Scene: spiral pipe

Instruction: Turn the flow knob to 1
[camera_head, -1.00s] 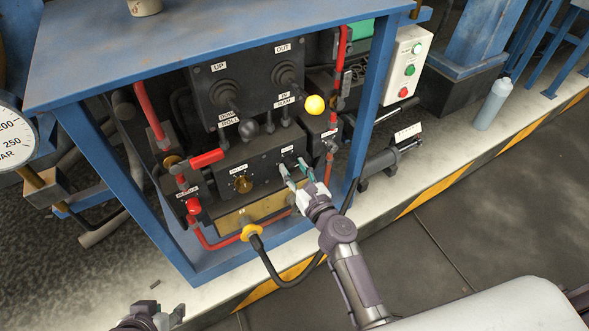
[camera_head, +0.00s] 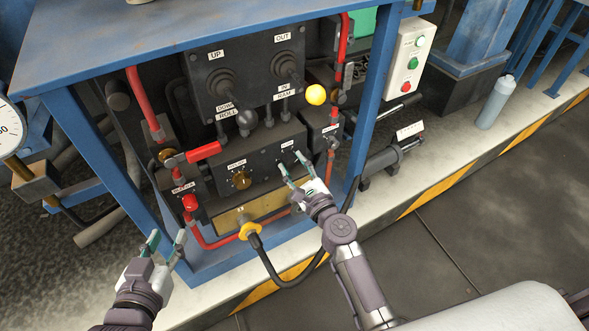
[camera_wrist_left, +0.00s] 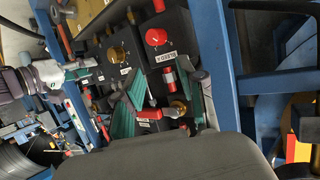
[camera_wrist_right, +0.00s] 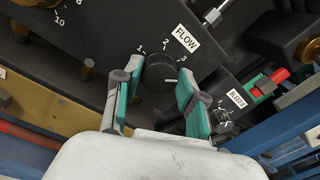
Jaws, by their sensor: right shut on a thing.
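The black flow knob (camera_wrist_right: 160,70) sits below the FLOW label in the right wrist view, with 1, 2 and 3 around it. Its white mark lies on the right side, nearest the 3. My right gripper (camera_wrist_right: 158,84) is shut on the knob, one finger on each side. In the head view this gripper (camera_head: 293,172) is at the right part of the black panel, hiding much of the knob. My left gripper (camera_head: 166,241) is open and empty, in front of the frame's lower left corner.
A brass knob (camera_head: 241,180) is left of the flow knob. A red knob (camera_head: 190,202) and red handle (camera_head: 204,153) are further left. A black cable (camera_head: 275,275) hangs in front. Blue posts (camera_head: 374,90) flank the panel.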

